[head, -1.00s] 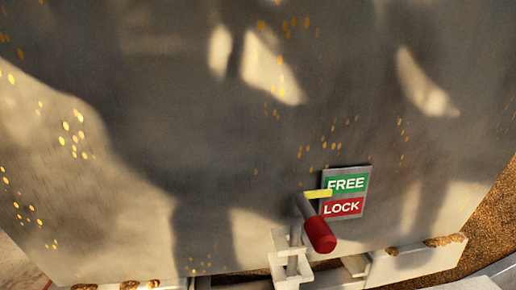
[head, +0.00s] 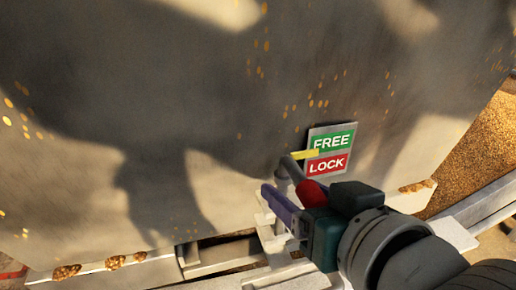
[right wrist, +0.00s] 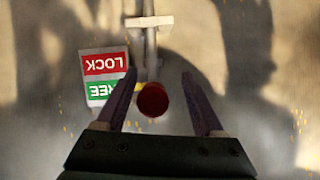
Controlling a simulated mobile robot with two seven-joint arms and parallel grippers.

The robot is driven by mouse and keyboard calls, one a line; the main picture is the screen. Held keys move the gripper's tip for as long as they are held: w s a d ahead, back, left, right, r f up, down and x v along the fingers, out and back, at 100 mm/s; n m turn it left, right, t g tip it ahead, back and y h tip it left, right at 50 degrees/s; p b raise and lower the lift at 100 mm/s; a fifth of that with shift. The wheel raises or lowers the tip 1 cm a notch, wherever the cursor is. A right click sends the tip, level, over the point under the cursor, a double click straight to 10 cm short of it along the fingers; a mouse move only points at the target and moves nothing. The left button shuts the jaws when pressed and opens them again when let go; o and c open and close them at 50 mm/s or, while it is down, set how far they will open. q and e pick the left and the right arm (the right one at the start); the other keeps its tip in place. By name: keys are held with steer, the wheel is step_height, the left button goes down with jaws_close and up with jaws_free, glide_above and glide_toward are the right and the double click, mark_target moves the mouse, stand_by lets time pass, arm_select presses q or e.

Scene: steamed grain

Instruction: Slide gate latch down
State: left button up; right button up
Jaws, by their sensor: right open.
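The gate latch is a grey bar with a red handle (head: 311,193) and a yellow pointer (head: 303,154). The pointer lies near the boundary of the green FREE and red LOCK fields on the sign (head: 331,148). My right gripper (head: 290,188) is open at the handle, one purple finger showing left of it; the other finger is mostly hidden. In the right wrist view the red handle (right wrist: 152,99) shows end-on between the two spread fingers (right wrist: 158,75), with gaps either side. The sign (right wrist: 104,75) appears upside down there. My left gripper is out of view.
The grey gate panel (head: 200,100) fills most of the head view, speckled with grain. A bracket (head: 270,235) holds the latch bar below. Grain (head: 480,150) lies beyond the panel's right edge. Clumps of grain (head: 115,262) sit along the bottom ledge.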

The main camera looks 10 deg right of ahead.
steer(key=shift+w, duration=0.15)
steer(key=shift+c, duration=1.2)
steer(key=c, duration=0.6)
jaws_close()
steer(key=shift+a, duration=0.15)
steer(key=shift+d, duration=0.25)
steer(key=shift+a, duration=0.15)
